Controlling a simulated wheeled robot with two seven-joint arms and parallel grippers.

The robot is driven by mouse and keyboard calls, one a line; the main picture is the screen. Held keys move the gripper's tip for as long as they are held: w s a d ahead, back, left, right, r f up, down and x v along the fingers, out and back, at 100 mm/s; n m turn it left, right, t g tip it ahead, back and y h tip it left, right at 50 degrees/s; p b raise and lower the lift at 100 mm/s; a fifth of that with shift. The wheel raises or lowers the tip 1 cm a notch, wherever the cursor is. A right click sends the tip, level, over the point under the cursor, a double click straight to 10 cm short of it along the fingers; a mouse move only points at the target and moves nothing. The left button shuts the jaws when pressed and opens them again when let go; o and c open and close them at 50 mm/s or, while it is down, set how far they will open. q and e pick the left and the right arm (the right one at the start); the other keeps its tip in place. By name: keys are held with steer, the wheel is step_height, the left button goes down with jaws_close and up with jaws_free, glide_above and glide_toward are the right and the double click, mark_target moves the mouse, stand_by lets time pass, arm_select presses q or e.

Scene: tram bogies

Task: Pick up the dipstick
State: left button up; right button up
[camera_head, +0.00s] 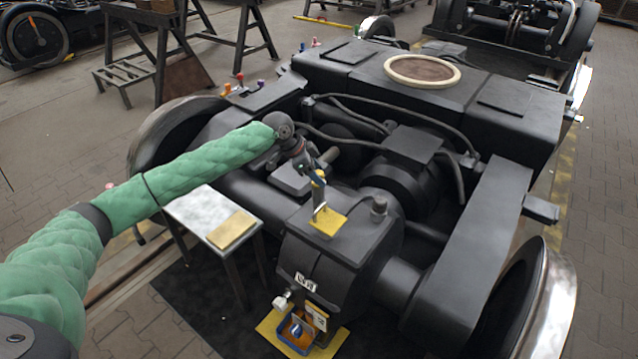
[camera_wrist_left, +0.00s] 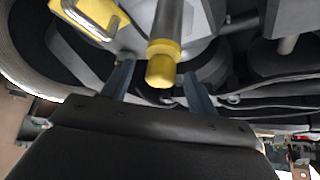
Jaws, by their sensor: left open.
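The dipstick (camera_head: 319,178) has a yellow end and a grey metal stem, and stands above the yellow plate on top of the black gearbox housing (camera_head: 335,250). My left gripper (camera_head: 318,181) is at its yellow end, with the green-sleeved arm coming in from the left. In the left wrist view the yellow-ended dipstick (camera_wrist_left: 162,68) lies between the two spread fingers of the left gripper (camera_wrist_left: 158,72). Gaps show on both sides, so it is not clamped. The lower stem is partly hidden in the head view. My right gripper is not in view.
A small table (camera_head: 203,212) with a yellow-tan pad stands left of the housing. Black hoses, a motor and the bogie frame (camera_head: 480,245) surround the housing. A blue-and-orange container (camera_head: 297,332) sits low at the front. Metal wheels flank the bogie.

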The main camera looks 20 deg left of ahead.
arm_select(q)
steer(key=x, duration=0.2)
steer(key=shift+w+d+f, duration=0.1)
steer(key=shift+d+f, duration=0.05)
steer(key=shift+f, duration=0.15)
steer(key=c, duration=1.1)
